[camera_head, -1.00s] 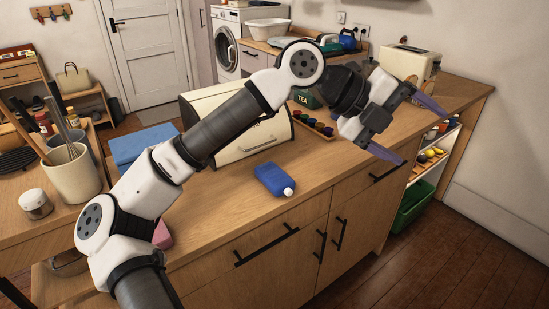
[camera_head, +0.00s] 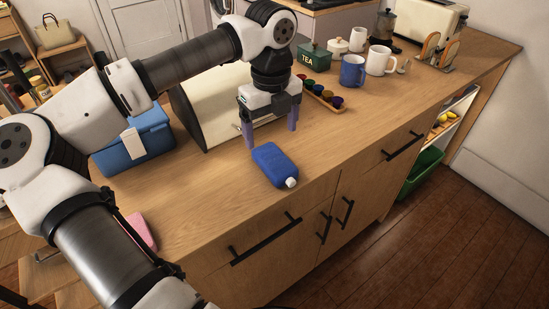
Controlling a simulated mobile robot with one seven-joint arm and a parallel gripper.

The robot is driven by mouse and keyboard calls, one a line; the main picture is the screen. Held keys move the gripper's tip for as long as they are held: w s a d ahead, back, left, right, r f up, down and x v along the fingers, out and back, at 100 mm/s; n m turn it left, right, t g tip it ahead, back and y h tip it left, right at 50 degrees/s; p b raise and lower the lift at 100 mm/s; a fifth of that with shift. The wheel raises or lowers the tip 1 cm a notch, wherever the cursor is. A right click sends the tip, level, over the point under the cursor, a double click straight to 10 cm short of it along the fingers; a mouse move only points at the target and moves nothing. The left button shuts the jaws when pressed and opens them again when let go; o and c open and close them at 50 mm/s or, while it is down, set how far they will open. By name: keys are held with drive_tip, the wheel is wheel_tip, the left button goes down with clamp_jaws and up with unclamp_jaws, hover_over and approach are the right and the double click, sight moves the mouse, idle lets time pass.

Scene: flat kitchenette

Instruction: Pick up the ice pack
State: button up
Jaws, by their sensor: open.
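The ice pack (camera_head: 275,165) is a blue, rounded, flat block with a white cap at its near right end. It lies on the wooden counter (camera_head: 215,200), near the front edge. My gripper (camera_head: 270,136) points down with its two purple-grey fingers apart and nothing between them. It is just behind the ice pack in the picture; the left fingertip ends close to the pack's far end. I cannot tell whether they touch or how high the fingers are above the counter.
A cream bread box (camera_head: 207,104) stands behind my gripper. A blue box (camera_head: 135,145) is at the left. A tray of coloured pods (camera_head: 325,97), a green tea tin (camera_head: 314,58), a blue mug (camera_head: 352,70) and a white mug (camera_head: 380,60) stand behind right. The counter right of the ice pack is clear.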

sight(274, 159)
wheel_tip(274, 159, down, 4)
drive_tip(key=shift+r, duration=0.2)
drive_tip(key=shift+w+d+f+p, duration=0.15)
drive_tip(key=shift+f+p, duration=0.5)
drive_tip(key=shift+f, duration=0.7)
drive_tip(key=shift+s+d+f+p, duration=0.15)
drive_tip(key=shift+f+p, duration=0.5)
drive_tip(key=shift+f, duration=0.7)
drive_tip(key=shift+w, duration=0.1)
drive_tip(key=shift+c, duration=0.3)
drive_tip(key=c, duration=1.3)
drive_tip(key=shift+r, duration=0.15)
